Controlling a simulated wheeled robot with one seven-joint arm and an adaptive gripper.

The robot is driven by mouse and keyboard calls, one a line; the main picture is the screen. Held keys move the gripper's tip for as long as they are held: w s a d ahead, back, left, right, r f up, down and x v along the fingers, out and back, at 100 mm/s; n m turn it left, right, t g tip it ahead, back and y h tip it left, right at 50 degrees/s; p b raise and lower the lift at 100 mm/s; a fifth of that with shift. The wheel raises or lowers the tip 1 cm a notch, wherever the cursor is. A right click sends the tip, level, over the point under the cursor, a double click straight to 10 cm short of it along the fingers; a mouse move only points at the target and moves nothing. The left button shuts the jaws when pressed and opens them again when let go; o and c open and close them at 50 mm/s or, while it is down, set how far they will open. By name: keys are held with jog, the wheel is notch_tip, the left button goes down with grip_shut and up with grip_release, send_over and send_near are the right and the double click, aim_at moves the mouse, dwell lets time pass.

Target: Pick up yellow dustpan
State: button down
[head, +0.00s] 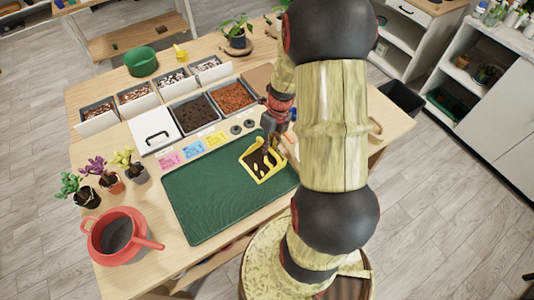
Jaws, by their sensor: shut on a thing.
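The yellow dustpan (249,166) is at the right end of the green mat (205,203), in the head view. Dark soil and a few yellow bits show in its pan. My gripper (271,143) is at the dustpan's upper right side and is shut on it. The fingertips are small and partly hidden by my arm. I cannot tell whether the dustpan touches the mat or is slightly above it.
Trays of brown (194,114) and orange-red material (232,97) stand behind the mat. A green bowl (141,62) is at the back. The mat's left part is clear.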

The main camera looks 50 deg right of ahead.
jog(key=shift+r, duration=0.1)
jog(key=shift+r+p, duration=0.3)
jog(key=shift+r, duration=0.25)
notch_tip(320, 180, up, 2)
jog(key=shift+r+p, duration=0.15)
jog(key=shift+p, duration=0.4)
jog(key=s+d+r+p, duration=0.3)
jog(key=s+r, duration=0.6)
jog(key=s, duration=0.4)
jog(key=shift+s+d+r, duration=0.2)
jog(key=shift+s+r, duration=0.05)
jog(key=shift+s, duration=0.05)
jog(key=c, duration=2.5)
grip_release()
grip_shut()
